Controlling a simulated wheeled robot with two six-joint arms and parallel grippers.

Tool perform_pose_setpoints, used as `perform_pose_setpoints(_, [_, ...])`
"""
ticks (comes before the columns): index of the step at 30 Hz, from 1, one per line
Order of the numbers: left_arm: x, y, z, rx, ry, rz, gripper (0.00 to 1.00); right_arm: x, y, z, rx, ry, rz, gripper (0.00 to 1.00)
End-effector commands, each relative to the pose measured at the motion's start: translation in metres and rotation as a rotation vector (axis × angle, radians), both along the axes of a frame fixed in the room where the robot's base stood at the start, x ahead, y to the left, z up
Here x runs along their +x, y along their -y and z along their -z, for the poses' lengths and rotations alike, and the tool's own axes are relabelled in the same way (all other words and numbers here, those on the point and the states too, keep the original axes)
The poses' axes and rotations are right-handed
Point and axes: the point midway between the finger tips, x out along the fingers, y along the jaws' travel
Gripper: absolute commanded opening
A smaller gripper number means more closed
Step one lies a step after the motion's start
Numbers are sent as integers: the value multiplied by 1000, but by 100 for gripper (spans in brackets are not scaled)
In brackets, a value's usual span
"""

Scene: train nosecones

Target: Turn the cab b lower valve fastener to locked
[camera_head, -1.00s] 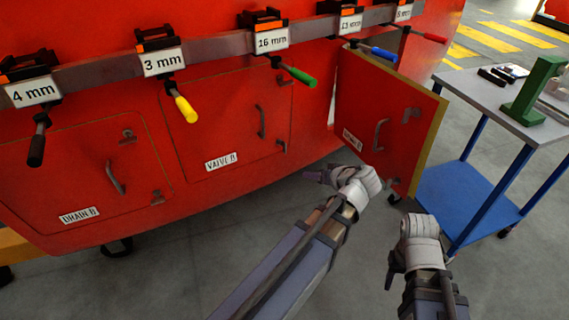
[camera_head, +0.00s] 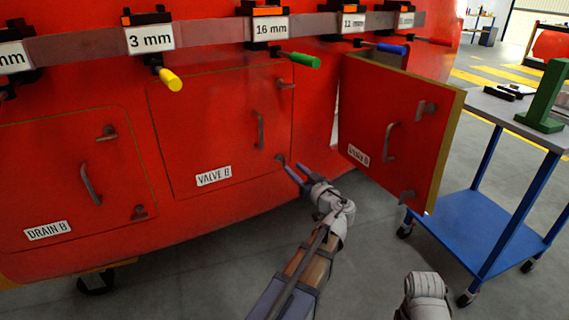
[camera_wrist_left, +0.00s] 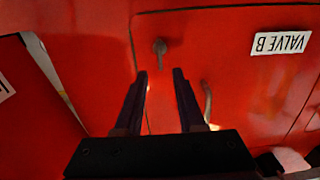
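The red valve B panel (camera_head: 215,130) is shut and bears a white VALVE B label (camera_head: 213,176). Its lower fastener (camera_head: 280,158) is a small dark lever at the panel's lower right corner. In the left wrist view, which is upside down, this fastener (camera_wrist_left: 160,47) sits just beyond the fingertips, its lever pointing toward them. My left gripper (camera_head: 296,170) is open and empty, close in front of the fastener; its fingers (camera_wrist_left: 160,75) are apart and not around it. My right arm's end shows at the bottom of the head view; its fingers cannot be made out.
Valve B has an upper fastener (camera_head: 286,84) and a curved handle (camera_head: 260,130). To the right, another red panel door (camera_head: 400,130) stands open beside my left gripper. A blue trolley (camera_head: 480,225) stands farther right. Tools hang on a rail (camera_head: 200,31) above.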

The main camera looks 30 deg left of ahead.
Motion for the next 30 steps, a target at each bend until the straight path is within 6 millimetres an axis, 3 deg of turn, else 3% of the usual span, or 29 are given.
perform_pose_setpoints(12, [31,-52,0,0,-1,-3,39,0,0,0,0,0,0,50])
perform_pose_setpoints(26, [35,-61,0,-1,-2,-2,39,0,0,0,0,0,0,50])
perform_pose_setpoints(30, [35,-61,0,-1,-2,-2,23,0,0,0,0,0,0,50])
